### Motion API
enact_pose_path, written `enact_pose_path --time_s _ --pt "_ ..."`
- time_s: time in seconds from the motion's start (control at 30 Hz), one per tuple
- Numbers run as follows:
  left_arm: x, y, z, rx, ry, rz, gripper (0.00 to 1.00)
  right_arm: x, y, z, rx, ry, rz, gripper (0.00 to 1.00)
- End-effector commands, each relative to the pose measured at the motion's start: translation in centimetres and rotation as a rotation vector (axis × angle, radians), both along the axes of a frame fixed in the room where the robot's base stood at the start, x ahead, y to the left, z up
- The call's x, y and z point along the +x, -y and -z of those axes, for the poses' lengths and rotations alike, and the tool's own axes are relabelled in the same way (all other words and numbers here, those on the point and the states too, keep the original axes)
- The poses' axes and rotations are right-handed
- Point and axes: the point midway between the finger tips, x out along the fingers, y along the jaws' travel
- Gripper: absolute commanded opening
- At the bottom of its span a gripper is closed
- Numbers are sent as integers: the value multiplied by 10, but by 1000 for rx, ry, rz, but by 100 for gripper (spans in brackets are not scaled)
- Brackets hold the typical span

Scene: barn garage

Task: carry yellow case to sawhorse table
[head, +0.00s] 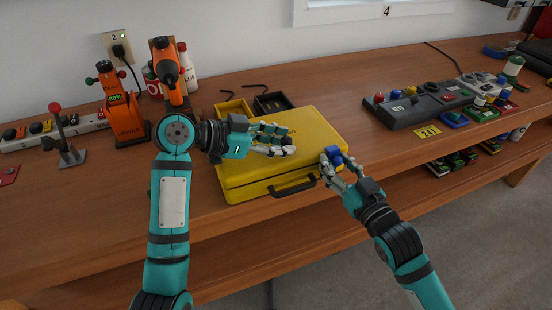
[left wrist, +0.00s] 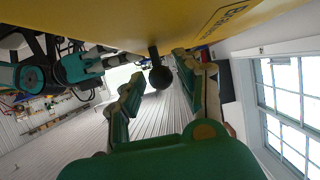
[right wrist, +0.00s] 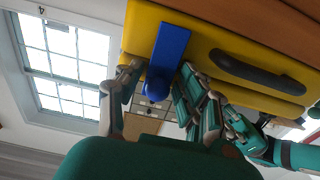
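The yellow case (head: 312,122) lies flat on the wooden workbench, its dark handle (head: 292,186) facing the front edge. My left gripper (head: 285,140) is over the case top. In the left wrist view its fingers are spread either side of a black ball knob (left wrist: 160,77) on a short stem by the yellow surface. My right gripper (head: 338,163) is at the case's right front corner. In the right wrist view its fingers stand either side of a blue piece (right wrist: 170,50) on the case, with gaps visible. No sawhorse table is in view.
Behind the case are a small yellow tray (head: 232,108) and a black tray (head: 272,103). An orange drill (head: 168,72) and orange driver (head: 122,112) stand left. A grey control panel (head: 415,105) sits right. Grey floor (head: 440,215) is clear in front of the workbench (head: 110,215).

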Motion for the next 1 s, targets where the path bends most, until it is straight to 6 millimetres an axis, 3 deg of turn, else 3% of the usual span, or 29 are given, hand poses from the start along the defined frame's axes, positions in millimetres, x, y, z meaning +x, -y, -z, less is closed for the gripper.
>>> enact_pose_path --time_s 0.03,0.23,0.27,0.77,1.0 --pt "0 0 0 0 0 0 26 0 0 0 0 0 0 30" --pt "0 0 0 0 0 0 0 0 0 0 0 0 0 3" --pt "0 0 0 0 0 0 0 0 0 0 0 0 0 0" --pt "0 0 -3 -2 3 0 0 0 0 -3 2 5 0 0" --pt "0 0 -19 -2 5 0 0 0 1 -19 2 6 1 0"
